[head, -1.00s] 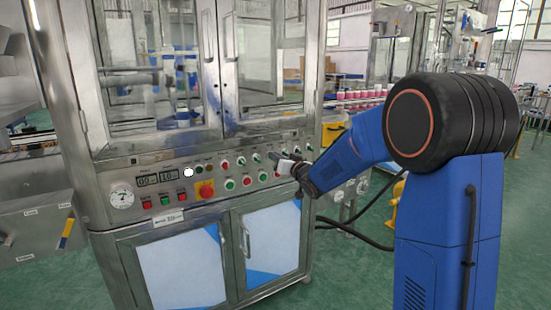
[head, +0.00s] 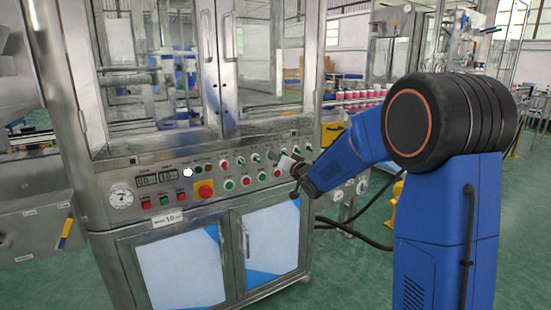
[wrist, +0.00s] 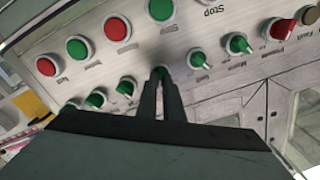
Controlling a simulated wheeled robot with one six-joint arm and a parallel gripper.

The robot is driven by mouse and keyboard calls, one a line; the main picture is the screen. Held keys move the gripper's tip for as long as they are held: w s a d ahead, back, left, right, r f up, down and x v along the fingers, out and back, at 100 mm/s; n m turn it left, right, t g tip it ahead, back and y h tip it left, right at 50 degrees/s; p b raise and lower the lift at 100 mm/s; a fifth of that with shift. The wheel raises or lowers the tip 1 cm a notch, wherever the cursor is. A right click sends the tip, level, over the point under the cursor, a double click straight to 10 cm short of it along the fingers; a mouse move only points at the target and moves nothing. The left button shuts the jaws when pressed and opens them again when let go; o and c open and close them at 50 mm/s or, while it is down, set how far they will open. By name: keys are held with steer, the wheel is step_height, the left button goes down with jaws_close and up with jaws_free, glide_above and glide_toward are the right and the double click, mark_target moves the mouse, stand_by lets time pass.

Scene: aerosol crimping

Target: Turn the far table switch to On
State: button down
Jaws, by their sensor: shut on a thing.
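The machine's control panel (head: 150,180) carries a row of green selector knobs. In the wrist view the panel appears upside down. My gripper (wrist: 161,78) has its two dark fingers close together on one green knob (wrist: 161,70) in that row, and the fingers cover most of it. The label of this knob is hidden, so I cannot tell its name or setting. Other green knobs stand on both sides, including one to the left (wrist: 126,87) and one to the right (wrist: 200,60). In the head view my gripper (head: 273,156) is at the panel's right part.
Red buttons (wrist: 77,48) and green buttons (wrist: 160,9) sit close to the knob row. A red emergency button (head: 205,189) is on the panel's middle. Cabinet doors (head: 180,265) are below, glass doors above. Green floor is open at the right.

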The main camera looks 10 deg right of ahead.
steer(key=c, duration=1.9)
jaws_free()
steer(key=v, duration=1.7)
steer(key=shift+s, duration=0.2)
steer(key=shift+d, duration=0.1)
steer(key=s+d+f+g+h, duration=0.2)
steer(key=s+d+g+h, duration=0.15)
steer(key=s, duration=0.45)
steer(key=s+d+f+g+h, duration=0.2)
steer(key=s+h, duration=0.2)
steer(key=s, duration=0.5)
steer(key=s+a+f+n+g, duration=0.1)
steer(key=s+f+g, duration=0.1)
steer(key=s, duration=0.5)
steer(key=s+a+f+g+y, duration=0.1)
steer(key=s+a+f+g, duration=0.1)
steer(key=s, duration=0.6)
steer(key=s+a+f+n+g+y, duration=0.1)
steer(key=s+f+g, duration=0.2)
steer(key=s, duration=0.5)
steer(key=shift+a+f+n, duration=0.25)
steer(key=shift+a+n, duration=0.05)
